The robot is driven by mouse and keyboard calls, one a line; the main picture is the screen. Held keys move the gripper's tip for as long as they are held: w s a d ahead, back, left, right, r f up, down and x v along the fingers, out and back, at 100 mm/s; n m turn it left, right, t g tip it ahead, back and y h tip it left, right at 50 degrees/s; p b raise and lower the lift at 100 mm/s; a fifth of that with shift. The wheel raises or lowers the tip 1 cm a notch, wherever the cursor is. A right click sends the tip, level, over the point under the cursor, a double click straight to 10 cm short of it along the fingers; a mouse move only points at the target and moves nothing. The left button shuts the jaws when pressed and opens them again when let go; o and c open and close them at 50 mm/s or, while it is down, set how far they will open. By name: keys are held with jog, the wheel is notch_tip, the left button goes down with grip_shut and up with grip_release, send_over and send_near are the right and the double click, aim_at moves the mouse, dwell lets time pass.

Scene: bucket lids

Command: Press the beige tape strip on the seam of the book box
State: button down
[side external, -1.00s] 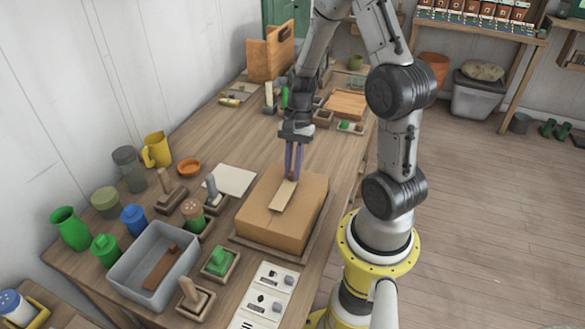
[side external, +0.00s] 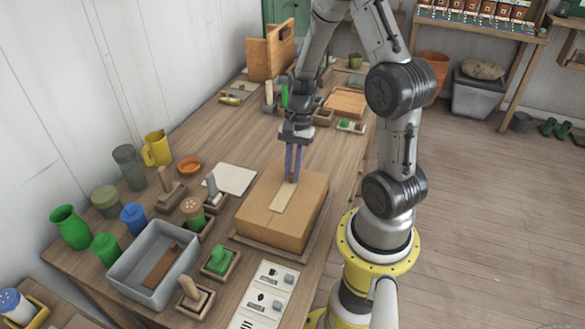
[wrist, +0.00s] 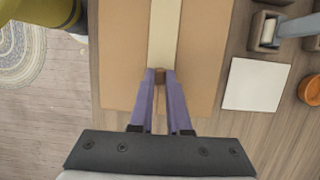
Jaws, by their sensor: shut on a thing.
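The book box (side external: 258,222) is a closed tan cardboard box on a wooden tray on the bench. It also fills the middle of the wrist view (wrist: 205,50). The beige tape strip (side external: 283,198) lies along the middle of its top, in line with the seam, and appears flat against it. In the wrist view the strip (wrist: 164,30) runs away from my fingertips. The seam under the strip is hidden.
A white sheet (side external: 230,179) lies left of the box. Wooden-handled stamps, a green block (side external: 219,260) and a grey bin (side external: 140,291) stand close by. A white panel (side external: 266,292) lies in front. Cups and jars line the wall side.

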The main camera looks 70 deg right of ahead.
dwell(0.3)
jog(key=c, duration=0.8)
grip_release()
jog(key=shift+c, duration=0.6)
jog(key=v, duration=0.7)
